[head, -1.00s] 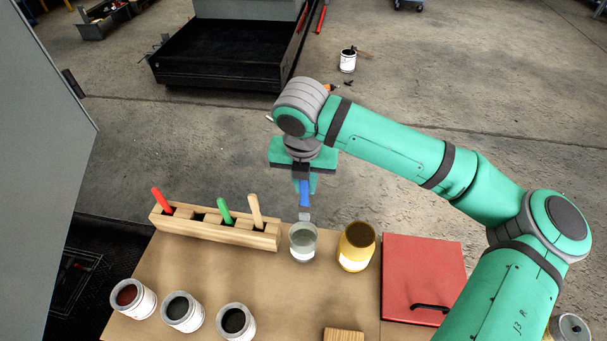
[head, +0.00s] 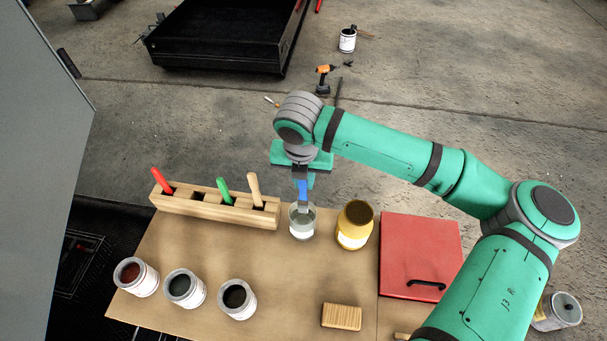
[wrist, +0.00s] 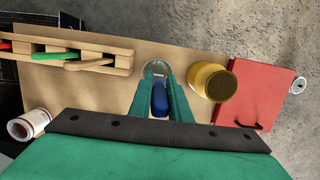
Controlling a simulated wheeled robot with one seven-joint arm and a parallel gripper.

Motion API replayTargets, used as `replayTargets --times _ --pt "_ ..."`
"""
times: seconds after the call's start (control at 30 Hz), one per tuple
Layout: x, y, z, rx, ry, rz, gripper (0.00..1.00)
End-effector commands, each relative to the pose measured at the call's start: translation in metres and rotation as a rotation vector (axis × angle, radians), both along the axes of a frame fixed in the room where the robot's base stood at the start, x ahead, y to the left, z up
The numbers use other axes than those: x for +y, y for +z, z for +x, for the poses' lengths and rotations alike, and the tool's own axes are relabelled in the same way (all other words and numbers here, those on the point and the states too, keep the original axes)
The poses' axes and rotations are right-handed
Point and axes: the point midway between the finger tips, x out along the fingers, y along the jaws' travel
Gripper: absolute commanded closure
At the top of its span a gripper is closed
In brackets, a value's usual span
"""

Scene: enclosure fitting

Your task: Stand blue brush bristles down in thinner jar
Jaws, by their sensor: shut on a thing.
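The blue brush (head: 303,191) is held upright, handle up, in my gripper (head: 303,180). Its lower end is at the mouth of the thinner jar (head: 302,225), a clear glass with pale liquid and a white label; how far its bristles reach inside is hard to tell. In the wrist view the blue handle (wrist: 160,99) sits between my two green fingers, with the jar (wrist: 156,69) just beyond and partly hidden by them.
A yellow jar (head: 355,226) stands close right of the thinner jar. A wooden rack (head: 225,213) with red, green and plain-handled brushes is to the left. Several open paint cans (head: 184,289), a wooden block (head: 341,316) and a red case (head: 420,250) share the table.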

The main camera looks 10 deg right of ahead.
Motion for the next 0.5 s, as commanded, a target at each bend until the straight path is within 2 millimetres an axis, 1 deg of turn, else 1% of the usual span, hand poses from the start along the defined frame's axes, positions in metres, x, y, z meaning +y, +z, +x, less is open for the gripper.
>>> replayTargets --times 0.5 --pt "0.001 -0.036 0.000 0.002 0.002 0.001 1.00"
